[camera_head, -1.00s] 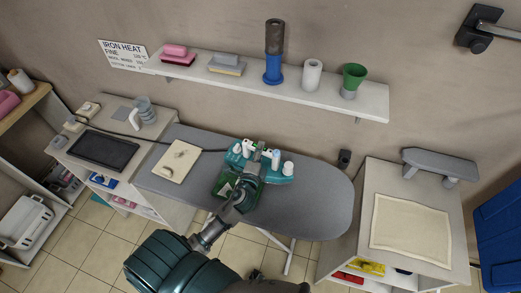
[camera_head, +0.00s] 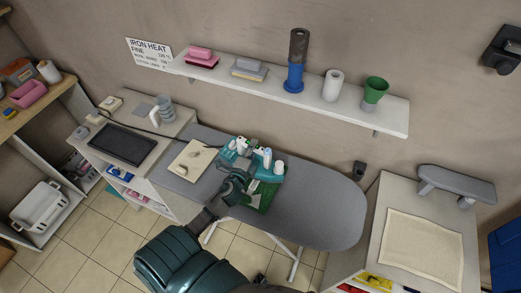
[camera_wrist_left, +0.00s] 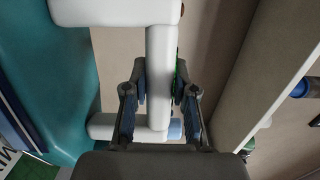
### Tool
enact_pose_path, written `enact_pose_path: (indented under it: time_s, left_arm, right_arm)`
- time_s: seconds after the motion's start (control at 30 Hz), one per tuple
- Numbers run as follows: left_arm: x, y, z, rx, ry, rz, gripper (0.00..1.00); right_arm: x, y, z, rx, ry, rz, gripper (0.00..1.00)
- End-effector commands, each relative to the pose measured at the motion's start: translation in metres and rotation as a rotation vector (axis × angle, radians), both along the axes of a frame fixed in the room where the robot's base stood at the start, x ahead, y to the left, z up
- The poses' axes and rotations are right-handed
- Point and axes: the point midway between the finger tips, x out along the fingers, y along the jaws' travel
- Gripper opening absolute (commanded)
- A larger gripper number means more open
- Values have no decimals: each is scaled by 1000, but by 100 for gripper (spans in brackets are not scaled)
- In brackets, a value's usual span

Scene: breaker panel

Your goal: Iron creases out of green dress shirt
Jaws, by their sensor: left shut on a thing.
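The teal iron (camera_head: 276,175) with white parts is at the middle of the ironing board (camera_head: 325,210). My left gripper (camera_head: 243,168) is at the iron. In the left wrist view its two fingers (camera_wrist_left: 160,105) close on either side of the white handle (camera_wrist_left: 160,70); the iron's teal body (camera_wrist_left: 65,80) is on the left there. The green shirt (camera_head: 266,196) lies on the board below the iron, partly hidden by the iron and my arm. I cannot tell whether the iron's sole touches the cloth. My right gripper is not in view.
A cream pad (camera_head: 191,161) lies on the board's left end. The board's right end is clear. A cabinet with a dark tray (camera_head: 122,144) stands at left; one with a cream cloth (camera_head: 422,248) stands at right. A wall shelf (camera_head: 385,114) holds several items.

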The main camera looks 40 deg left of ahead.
Motion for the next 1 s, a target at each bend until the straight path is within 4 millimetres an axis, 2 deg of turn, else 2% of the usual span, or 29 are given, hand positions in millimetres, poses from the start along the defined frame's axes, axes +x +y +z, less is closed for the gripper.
enact_pose_path:
  time_s: [0.2, 0.43, 0.73, 1.0]
  left_arm:
    - [-4, 22, -2, 5, 5, 5, 0]
    - [-6, 28, -2, 4, 5, 5, 0]
    - [-5, 25, -2, 2, 6, 4, 0]
    - [0, -1, -2, -3, 6, -1, 0]
  right_arm:
    - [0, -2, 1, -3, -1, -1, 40]
    - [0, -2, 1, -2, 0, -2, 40]
    - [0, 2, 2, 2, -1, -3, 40]
    - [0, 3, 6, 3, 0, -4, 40]
